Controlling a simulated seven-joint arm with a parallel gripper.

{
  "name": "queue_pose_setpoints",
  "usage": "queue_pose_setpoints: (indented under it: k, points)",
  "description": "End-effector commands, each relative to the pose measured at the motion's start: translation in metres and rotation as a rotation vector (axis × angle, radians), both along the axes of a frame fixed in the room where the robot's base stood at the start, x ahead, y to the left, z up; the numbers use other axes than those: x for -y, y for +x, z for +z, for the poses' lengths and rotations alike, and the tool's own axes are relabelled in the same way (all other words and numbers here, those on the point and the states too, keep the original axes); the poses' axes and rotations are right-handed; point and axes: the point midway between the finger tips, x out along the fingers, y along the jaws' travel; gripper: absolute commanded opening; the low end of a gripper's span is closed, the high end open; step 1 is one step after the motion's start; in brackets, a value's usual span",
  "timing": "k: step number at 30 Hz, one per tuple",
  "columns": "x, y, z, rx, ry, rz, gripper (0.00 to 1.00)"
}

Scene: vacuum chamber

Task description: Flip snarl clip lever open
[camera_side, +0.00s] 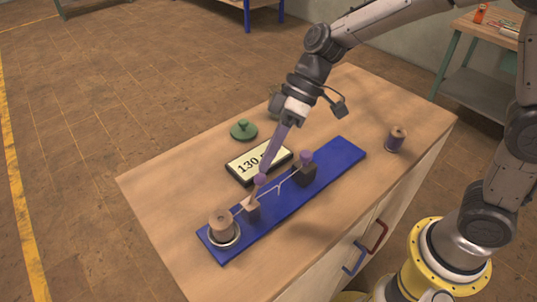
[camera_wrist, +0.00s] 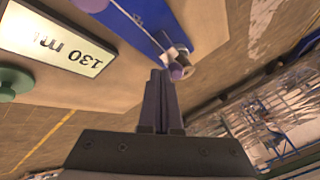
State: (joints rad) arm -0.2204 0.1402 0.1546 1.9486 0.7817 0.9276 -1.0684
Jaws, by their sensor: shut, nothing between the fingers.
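A blue board (camera_side: 275,207) lies on the wooden cabinet top. It carries a spool (camera_side: 222,226) at its near left end and two small posts. Which part is the snarl clip lever I cannot tell for certain. My gripper (camera_side: 266,167) is shut and empty, pointing down beside the nearer knob. In the wrist view, the shut fingers (camera_wrist: 158,78) are beside a purple knob (camera_wrist: 177,72); contact is unclear.
A display reading "130 m" (camera_side: 257,163) lies just behind the board, partly covered by my gripper. A green knobbed disc (camera_side: 243,130) is behind it. Another spool (camera_side: 396,138) stands at the right. Red (camera_side: 377,235) and blue (camera_side: 354,258) handles are on the cabinet front.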

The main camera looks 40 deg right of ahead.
Motion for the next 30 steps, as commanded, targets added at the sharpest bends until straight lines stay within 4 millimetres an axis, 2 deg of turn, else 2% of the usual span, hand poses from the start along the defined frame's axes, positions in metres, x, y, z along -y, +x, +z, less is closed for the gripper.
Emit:
queue_pose_setpoints:
  k: [23, 30]
  points:
    - [-0.007, 0.0, 0.006, -0.001, -0.092, 0.003, 0.0]
    - [-0.016, 0.0, 0.011, 0.002, -0.184, 0.006, 0.0]
